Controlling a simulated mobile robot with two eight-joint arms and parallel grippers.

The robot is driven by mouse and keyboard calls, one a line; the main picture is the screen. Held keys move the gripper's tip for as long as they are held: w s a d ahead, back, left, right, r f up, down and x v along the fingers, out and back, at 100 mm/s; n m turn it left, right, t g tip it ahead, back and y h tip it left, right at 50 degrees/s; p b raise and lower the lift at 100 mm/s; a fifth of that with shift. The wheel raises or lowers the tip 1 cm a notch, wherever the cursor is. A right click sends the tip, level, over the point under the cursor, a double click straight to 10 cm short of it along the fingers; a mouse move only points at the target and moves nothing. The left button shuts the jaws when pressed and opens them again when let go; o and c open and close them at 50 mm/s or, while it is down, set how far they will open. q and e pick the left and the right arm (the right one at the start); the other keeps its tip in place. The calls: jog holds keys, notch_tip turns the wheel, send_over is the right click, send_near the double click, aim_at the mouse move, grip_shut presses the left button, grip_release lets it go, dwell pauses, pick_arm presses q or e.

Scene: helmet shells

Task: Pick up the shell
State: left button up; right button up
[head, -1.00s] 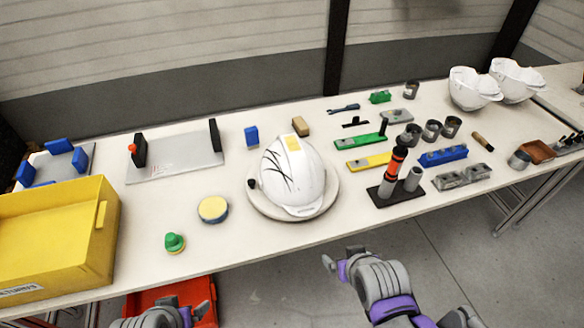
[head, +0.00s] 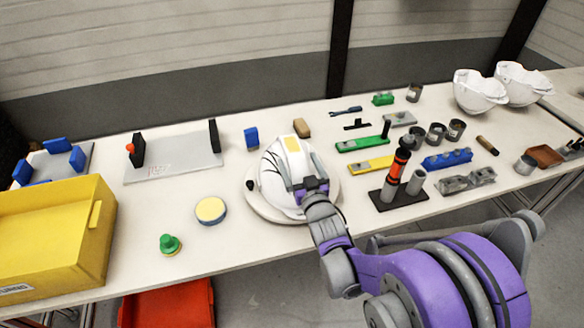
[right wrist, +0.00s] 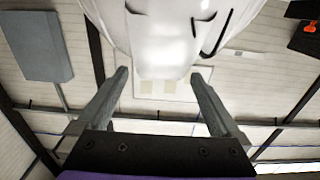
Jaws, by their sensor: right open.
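The white helmet shell (head: 281,166) sits on a round pale stand on the table, with dark curved lines on its left side and a yellow patch on top. My right gripper (head: 312,184) reaches over the table to the near right side of the shell and hides part of it. In the right wrist view the shell (right wrist: 175,40) is ahead of the two fingers of my right gripper (right wrist: 160,75), which are spread apart with the shell's edge at the gap between their tips. I cannot tell whether they touch it. My left gripper is out of view.
A yellow bin (head: 60,235) stands at the left. A yellow sponge disc (head: 211,210) and green knob (head: 169,244) lie left of the shell. A dark stand with an orange-banded post (head: 397,168) is close on the right. Two white shells (head: 480,90) are at the back right.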

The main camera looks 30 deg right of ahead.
aim_at(294, 149)
jog(key=x, duration=0.5)
jog(key=shift+w+d+p, duration=0.1)
jog(key=shift+w+p, duration=0.25)
jog(key=shift+p, duration=0.05)
jog(key=shift+s, duration=0.1)
jog(key=shift+c, duration=0.4)
grip_shut()
